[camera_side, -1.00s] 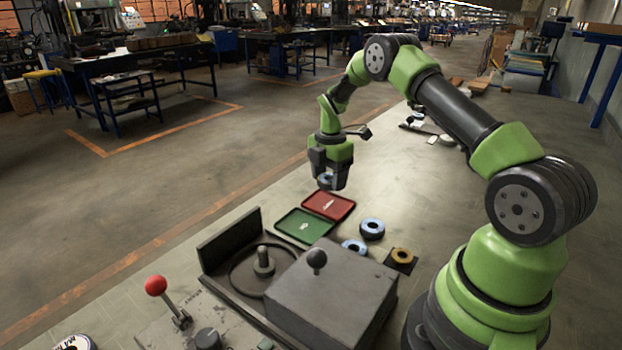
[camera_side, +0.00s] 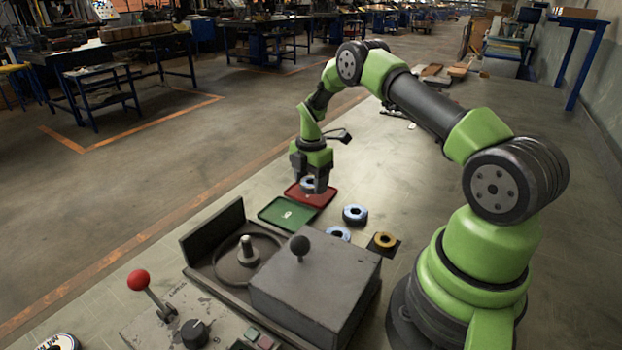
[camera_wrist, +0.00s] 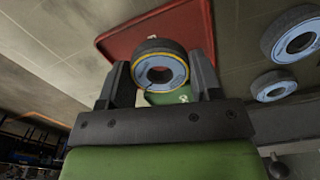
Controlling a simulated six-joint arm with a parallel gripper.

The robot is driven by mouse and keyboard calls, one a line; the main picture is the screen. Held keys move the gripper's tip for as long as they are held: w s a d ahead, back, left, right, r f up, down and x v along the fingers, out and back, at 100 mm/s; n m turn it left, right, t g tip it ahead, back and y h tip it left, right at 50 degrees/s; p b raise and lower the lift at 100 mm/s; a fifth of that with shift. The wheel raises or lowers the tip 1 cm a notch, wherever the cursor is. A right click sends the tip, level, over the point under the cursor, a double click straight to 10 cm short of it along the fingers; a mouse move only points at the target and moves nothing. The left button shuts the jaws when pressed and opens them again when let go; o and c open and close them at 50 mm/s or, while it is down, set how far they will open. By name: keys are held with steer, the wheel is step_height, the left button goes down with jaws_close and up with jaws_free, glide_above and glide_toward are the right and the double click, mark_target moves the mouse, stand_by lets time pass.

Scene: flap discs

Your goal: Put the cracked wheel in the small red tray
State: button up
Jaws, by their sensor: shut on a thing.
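My gripper (camera_side: 312,183) is shut on a blue-faced flap wheel (camera_wrist: 160,70). A small dark line shows on the wheel's face at its left in the wrist view, which may be the crack. The wheel also shows between the fingers in the side view (camera_side: 309,184). The gripper holds it over the small red tray (camera_side: 322,196), low above it; whether it touches the tray I cannot tell. In the wrist view the red tray (camera_wrist: 125,42) lies behind the wheel. A pale mark on the tray is mostly hidden.
A green tray (camera_side: 275,213) adjoins the red one. Two blue wheels (camera_side: 355,214) (camera_side: 338,233) and a brown wheel (camera_side: 385,240) on a dark pad lie to the right. A machine with a spindle (camera_side: 247,250), a grey box (camera_side: 315,285) and a red-knobbed lever (camera_side: 138,280) stand in front.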

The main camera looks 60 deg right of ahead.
steer(key=shift+f, duration=0.1)
steer(key=shift+f, duration=0.45)
steer(key=o, duration=1)
steer(key=shift+o, duration=0.2)
steer(key=shift+r, duration=3.5)
